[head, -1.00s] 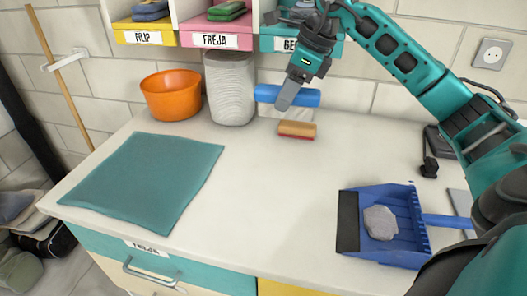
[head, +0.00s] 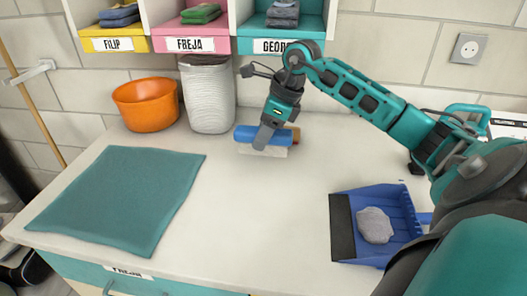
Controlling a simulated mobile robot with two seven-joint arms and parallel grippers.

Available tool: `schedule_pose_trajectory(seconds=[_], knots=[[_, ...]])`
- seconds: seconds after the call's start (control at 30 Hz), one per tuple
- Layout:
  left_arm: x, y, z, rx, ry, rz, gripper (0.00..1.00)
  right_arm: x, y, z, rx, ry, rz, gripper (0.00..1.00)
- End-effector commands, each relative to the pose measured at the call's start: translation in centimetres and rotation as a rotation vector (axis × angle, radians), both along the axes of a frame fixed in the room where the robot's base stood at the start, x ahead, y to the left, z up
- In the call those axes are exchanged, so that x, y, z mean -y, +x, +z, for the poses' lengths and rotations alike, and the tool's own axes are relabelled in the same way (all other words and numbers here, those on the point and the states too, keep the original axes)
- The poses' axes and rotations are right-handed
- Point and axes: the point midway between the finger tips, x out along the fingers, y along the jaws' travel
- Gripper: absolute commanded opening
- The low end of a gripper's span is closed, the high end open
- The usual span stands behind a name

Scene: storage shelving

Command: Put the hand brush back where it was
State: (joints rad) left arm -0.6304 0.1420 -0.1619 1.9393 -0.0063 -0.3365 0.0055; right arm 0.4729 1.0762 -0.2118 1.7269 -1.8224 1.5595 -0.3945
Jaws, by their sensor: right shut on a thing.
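The hand brush (head: 246,133) has a blue body and pale bristles. My right gripper (head: 264,138) comes down from above and is shut on it, near the back of the counter, with the bristles facing down. I cannot tell whether the bristles touch the counter. The gripper finger hides part of the blue body. A wooden-coloured block (head: 296,134) lies just behind the brush, mostly hidden by it. My left gripper is out of view.
A blue dustpan (head: 403,208) holding a grey lump (head: 375,225) lies at the right. A teal cloth (head: 120,200) covers the left of the counter (head: 225,235). An orange bowl (head: 147,105) and white basket (head: 208,97) stand at the back. The front middle is clear.

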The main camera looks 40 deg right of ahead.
Motion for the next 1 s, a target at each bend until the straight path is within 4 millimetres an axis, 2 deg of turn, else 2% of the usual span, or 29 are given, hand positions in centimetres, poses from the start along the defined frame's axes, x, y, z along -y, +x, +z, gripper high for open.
schedule_pose_trajectory(seconds=[0.17, 0.43, 0.8, 0.83, 1.0], knots=[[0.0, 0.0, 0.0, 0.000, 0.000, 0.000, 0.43, 0.0, 0.0, -1.1, 0.000, 0.002, -0.001, 0.20], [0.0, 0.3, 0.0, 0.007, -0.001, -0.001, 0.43, 0.0, 0.0, -4.8, -0.001, 0.001, -0.001, 0.20], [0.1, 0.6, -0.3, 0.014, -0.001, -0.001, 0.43, 0.0, 0.0, -5.3, 0.002, -0.001, -0.001, 0.20], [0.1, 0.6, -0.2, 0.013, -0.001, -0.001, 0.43, 0.0, 0.0, -5.3, 0.001, 0.000, 0.000, 0.50], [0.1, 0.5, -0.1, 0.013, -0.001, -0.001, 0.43, 0.0, 0.0, -5.2, 0.001, 0.000, 0.000, 0.66]])
